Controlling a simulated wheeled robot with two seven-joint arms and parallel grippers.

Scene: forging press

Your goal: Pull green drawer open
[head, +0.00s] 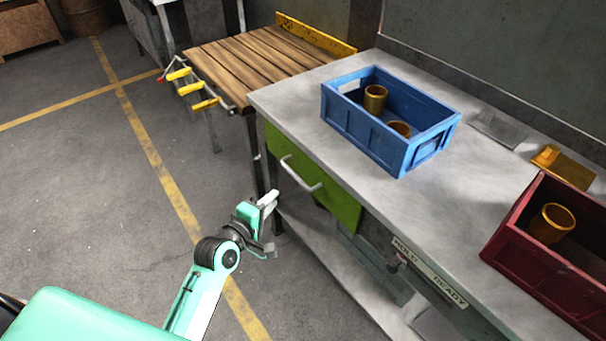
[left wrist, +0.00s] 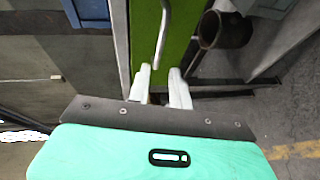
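The green drawer (head: 334,201) is in the front of the grey workbench, below its top, and looks shut. Its pale bar handle (head: 299,173) runs along the front. In the left wrist view the green drawer front (left wrist: 145,45) fills the upper middle, with the handle (left wrist: 163,32) ahead of the fingers. My left gripper (head: 271,199) is in front of and below the drawer's left end, apart from the handle. In the left wrist view its two white fingers (left wrist: 160,84) stand apart with nothing between them. My right gripper is not in view.
On the workbench top (head: 290,98) stand a blue crate (head: 365,140) with brass cylinders and a dark red crate (head: 540,262) with another. A wooden slatted table (head: 240,65) with yellow-handled tools is behind left. The floor left of the bench is clear.

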